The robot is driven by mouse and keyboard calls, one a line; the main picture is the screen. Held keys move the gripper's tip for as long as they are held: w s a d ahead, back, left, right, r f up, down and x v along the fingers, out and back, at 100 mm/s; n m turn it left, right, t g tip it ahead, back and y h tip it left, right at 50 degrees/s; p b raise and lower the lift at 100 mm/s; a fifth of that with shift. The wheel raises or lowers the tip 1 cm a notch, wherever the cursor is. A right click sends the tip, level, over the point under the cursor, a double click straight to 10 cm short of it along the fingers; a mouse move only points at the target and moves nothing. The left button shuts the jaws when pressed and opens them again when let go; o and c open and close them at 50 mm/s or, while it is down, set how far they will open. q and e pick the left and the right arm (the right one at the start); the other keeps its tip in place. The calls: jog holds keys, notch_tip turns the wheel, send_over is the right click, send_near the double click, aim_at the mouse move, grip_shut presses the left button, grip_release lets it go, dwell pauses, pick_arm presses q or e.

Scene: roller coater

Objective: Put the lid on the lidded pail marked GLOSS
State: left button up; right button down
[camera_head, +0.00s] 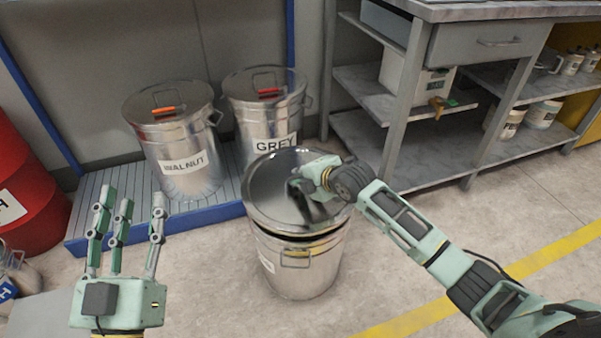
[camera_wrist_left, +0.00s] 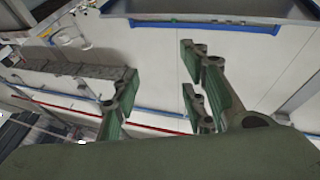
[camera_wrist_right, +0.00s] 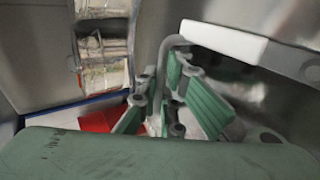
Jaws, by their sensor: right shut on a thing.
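The steel pail (camera_head: 312,275) stands on the floor in the middle of the head view. A white label shows at its left edge, but I cannot read it. My right gripper (camera_head: 305,190) is shut on the lid's handle, a grey bar with a white grip in the right wrist view (camera_wrist_right: 225,42). My left gripper (camera_head: 128,215) is open and empty, left of the pail.
Lidded pails marked WALNUT (camera_head: 185,150) and GREY (camera_head: 262,120) stand behind on a blue-edged slatted platform (camera_head: 110,205). A red drum (camera_head: 25,190) is at the left. A shelved workbench (camera_head: 440,160) stands at the right. The floor right of the pail is clear.

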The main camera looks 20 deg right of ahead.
jog(key=shift+f+b, duration=0.4)
jog(key=shift+f, duration=0.5)
pick_arm(q)
jog(key=s+r+t+h, duration=0.1)
jog(key=s+r+t, duration=0.3)
jog(key=r, duration=0.3)
jog(key=shift+s+a+t+h+b, duration=0.2)
jog(key=shift+s+t+h+b, duration=0.1)
jog(key=shift+s+t+b, duration=0.1)
pick_arm(e)
jog(key=shift+f, duration=0.85)
jog(key=shift+p, duration=0.3)
pick_arm(q)
jog(key=w+f+g, duration=0.1)
jog(key=w+f, duration=0.1)
jog(key=shift+w+d+f+g+y, duration=0.15)
jog(key=shift+f+g+y, duration=0.2)
jog(key=shift+g+y, duration=0.05)
jog(key=shift+r, duration=0.1)
jog(key=shift+w+f, duration=0.25)
jog(key=shift+w, duration=0.05)
